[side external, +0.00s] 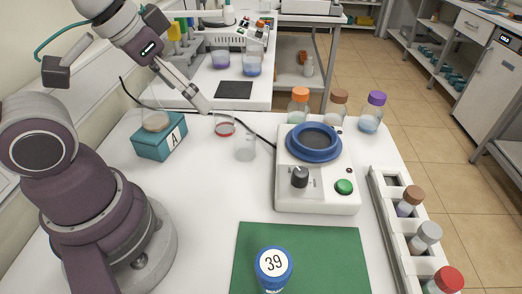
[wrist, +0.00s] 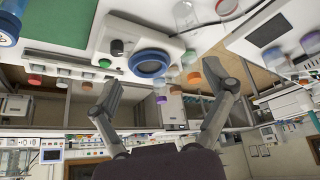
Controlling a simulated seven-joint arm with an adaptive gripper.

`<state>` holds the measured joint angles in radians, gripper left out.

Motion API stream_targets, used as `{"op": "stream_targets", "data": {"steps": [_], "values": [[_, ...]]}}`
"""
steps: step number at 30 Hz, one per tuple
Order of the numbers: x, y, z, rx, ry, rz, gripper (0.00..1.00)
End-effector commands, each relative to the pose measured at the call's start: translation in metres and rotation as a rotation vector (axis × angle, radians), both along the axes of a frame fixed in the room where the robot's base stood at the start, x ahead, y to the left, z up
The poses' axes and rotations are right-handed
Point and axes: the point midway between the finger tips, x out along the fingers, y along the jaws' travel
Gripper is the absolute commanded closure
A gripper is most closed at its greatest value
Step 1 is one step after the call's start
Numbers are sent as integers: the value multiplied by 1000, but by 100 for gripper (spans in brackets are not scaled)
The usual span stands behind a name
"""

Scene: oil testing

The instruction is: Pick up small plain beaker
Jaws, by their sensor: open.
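A small clear beaker (side external: 245,150) stands upright on the white table, just left of the white hotplate device (side external: 317,190). A clear glass vessel, seemingly the same beaker (wrist: 185,16), shows at the top of the wrist view, beside the device. My gripper (side external: 204,104) is above the back of the table, behind and left of the beaker and apart from it. In the wrist view its two fingers (wrist: 160,78) are spread wide with nothing between them.
A red-rimmed dish (side external: 225,126) lies close behind the beaker. A teal box (side external: 160,143) marked A bears a glass with brownish contents. A black cable crosses the back area. Capped bottles (side external: 299,104) stand behind the device; a green mat (side external: 310,245) lies in front.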

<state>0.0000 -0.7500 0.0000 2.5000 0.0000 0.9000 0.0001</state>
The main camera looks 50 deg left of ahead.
Motion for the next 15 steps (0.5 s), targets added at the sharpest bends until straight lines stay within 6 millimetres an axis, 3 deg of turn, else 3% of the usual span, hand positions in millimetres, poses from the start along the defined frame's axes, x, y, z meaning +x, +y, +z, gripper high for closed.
{"op": "stream_targets", "data": {"steps": [4,8,15], "values": [[2,-1,-1,3,24,-25,18],[16,-6,-12,40,174,-175,18],[51,-10,-64,292,560,-557,18]]}}
